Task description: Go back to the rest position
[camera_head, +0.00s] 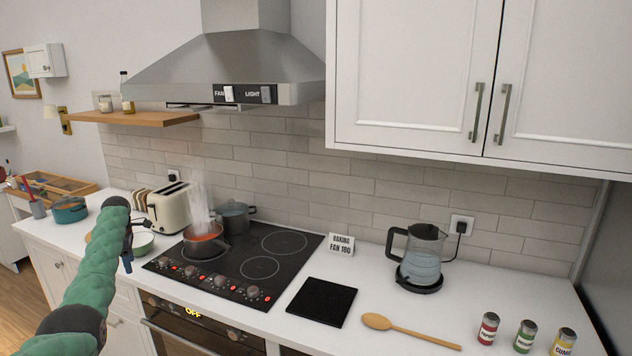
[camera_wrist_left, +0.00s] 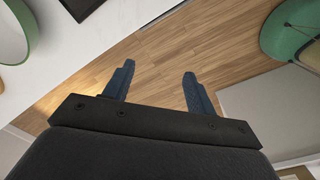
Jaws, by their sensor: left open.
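My left arm, in a green sleeve, comes in from the lower left of the head view. My left gripper (camera_head: 127,252) is at the left end of the counter, in front of the toaster. In the left wrist view the left gripper (camera_wrist_left: 158,85) has its two blue fingers apart with nothing between them, above the wooden floor (camera_wrist_left: 165,50). My right gripper is not in either view.
A steaming pan (camera_head: 205,243) and a grey pot (camera_head: 236,216) stand on the hob (camera_head: 225,284). The toaster (camera_head: 169,207) and a green bowl (camera_head: 139,243) are near my left gripper. A kettle (camera_head: 421,258), wooden spoon (camera_head: 410,331) and spice tins (camera_head: 488,328) are farther right.

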